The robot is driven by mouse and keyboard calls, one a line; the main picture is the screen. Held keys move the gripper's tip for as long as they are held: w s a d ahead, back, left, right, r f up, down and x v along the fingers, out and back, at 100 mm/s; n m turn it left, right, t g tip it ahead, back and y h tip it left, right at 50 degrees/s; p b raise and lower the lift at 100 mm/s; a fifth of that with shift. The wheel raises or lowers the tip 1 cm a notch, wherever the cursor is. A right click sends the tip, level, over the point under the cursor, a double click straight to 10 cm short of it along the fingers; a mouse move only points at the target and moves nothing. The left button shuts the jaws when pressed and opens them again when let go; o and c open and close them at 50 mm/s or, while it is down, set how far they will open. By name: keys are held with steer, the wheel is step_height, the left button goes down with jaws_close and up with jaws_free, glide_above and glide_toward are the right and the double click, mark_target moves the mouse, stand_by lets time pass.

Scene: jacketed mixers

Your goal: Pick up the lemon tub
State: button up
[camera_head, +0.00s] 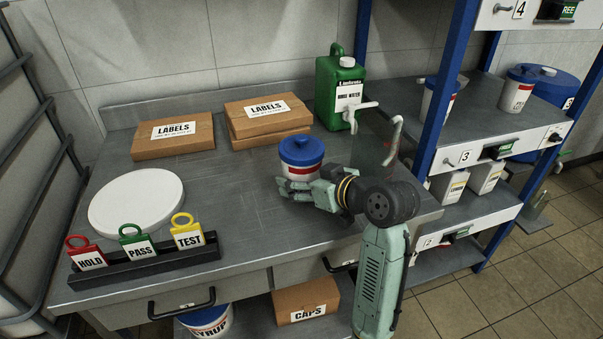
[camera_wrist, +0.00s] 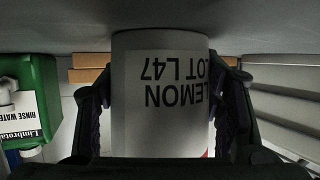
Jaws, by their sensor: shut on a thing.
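The lemon tub is a white tub with a blue lid (camera_head: 301,150) and a red band, in the middle of the head view over the steel bench. In the wrist view its label (camera_wrist: 170,95) reads "LEMON LOT L47", upside down in the picture. My gripper (camera_head: 303,188) is shut on the tub, with one dark finger on each side of its body in the wrist view (camera_wrist: 168,115). The tub looks upright. I cannot tell from these views whether its base touches the bench, since my gripper hides it.
A green rinse water jug (camera_head: 340,88) and brown LABELS boxes (camera_head: 172,136) stand at the bench's back. A white round disc (camera_head: 136,203) and a black rack (camera_head: 145,262) with HOLD, PASS and TEST tags are left. Blue-posted shelving (camera_head: 447,80) stands right. The bench (camera_head: 235,205) is clear between.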

steer(key=c, duration=0.9)
steer(key=shift+r, duration=0.15)
